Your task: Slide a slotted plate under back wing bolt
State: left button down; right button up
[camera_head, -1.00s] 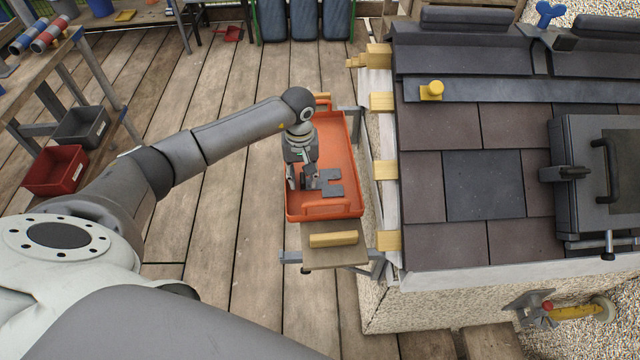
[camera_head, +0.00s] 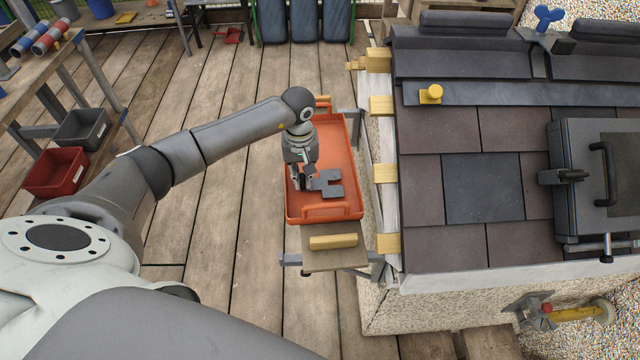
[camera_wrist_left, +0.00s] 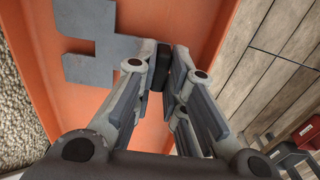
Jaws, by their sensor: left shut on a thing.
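The grey slotted plate (camera_head: 334,192) is in the orange tray (camera_head: 350,150), its slot opening to the right. My left gripper (camera_head: 305,184) reaches down into the tray and is shut on the plate's left end. In the left wrist view the plate (camera_wrist_left: 90,60) runs left from between my fingertips (camera_wrist_left: 165,72); the gripped edge is mostly hidden by the fingers. The blue wing bolt (camera_head: 548,14) stands on the roof ridge at the top right, far from the gripper. My right gripper is not in view.
The tray sits on a stand beside the tiled roof (camera_head: 440,190). A yellow knob (camera_head: 431,92) stands on a dark strip (camera_head: 510,91) across the roof. A dark roof window (camera_head: 610,180) with handles is at right. Red (camera_head: 56,170) and grey bins (camera_head: 82,128) are at left.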

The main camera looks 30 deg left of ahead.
pick_arm(q)
jog(key=shift+r+p, duration=1)
jog(key=shift+r, duration=1.1)
